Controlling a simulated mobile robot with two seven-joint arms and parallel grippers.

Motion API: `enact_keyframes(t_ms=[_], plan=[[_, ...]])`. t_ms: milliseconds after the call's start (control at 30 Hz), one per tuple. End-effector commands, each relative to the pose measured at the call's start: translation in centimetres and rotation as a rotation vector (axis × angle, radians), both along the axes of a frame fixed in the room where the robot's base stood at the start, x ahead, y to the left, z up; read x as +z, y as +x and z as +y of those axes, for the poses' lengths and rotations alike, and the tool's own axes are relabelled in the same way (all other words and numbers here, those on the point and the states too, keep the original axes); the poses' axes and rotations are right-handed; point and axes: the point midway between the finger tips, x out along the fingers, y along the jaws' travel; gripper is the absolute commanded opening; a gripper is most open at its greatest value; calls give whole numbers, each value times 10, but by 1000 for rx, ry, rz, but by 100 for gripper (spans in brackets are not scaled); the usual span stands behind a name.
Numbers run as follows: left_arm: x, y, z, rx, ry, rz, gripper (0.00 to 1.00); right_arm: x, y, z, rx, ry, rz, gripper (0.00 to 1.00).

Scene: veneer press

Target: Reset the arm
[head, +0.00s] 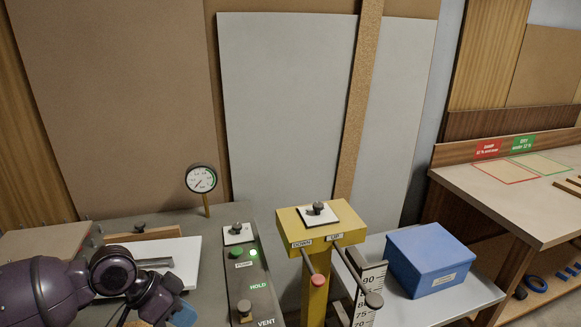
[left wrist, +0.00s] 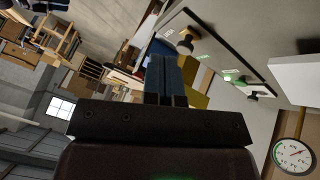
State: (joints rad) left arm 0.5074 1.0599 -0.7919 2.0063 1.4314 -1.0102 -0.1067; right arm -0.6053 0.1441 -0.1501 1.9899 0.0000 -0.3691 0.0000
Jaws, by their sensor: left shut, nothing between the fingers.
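My left arm comes in at the lower left of the head view. My left gripper (head: 184,314) hangs low there, at the picture's bottom edge, left of the grey control panel (head: 259,291). In the left wrist view its blue fingers (left wrist: 166,78) are together and hold nothing. The gripper is only partly visible in the head view. My right arm and gripper are in neither view.
A pressure gauge (head: 201,178) stands on the press behind my left arm. Right of the panel are a yellow lever post (head: 294,227), a blue box (head: 430,260) and a wooden bench (head: 500,196). Tall boards (head: 285,110) lean behind.

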Motion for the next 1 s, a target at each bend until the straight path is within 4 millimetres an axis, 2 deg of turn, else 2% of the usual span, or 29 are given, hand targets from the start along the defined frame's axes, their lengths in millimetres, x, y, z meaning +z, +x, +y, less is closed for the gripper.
enact_keyframes(t_ms=[167, 300, 500, 633, 767, 867, 1000], plan=[[19, 43, -2, 51, -1, -246, 0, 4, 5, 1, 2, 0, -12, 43], [29, 68, -14, 100, -46, -449, 0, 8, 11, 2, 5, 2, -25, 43], [27, 82, -24, 215, -129, -708, 0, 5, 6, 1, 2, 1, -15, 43], [14, 77, -19, 323, -160, -830, 0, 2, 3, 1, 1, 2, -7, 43], [-6, 63, -4, 434, -153, -905, 0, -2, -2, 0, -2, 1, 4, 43], [-27, 46, 10, 522, -131, -933, 0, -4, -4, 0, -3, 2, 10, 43], [-62, 14, 33, 642, -72, -929, 0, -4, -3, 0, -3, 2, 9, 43]])
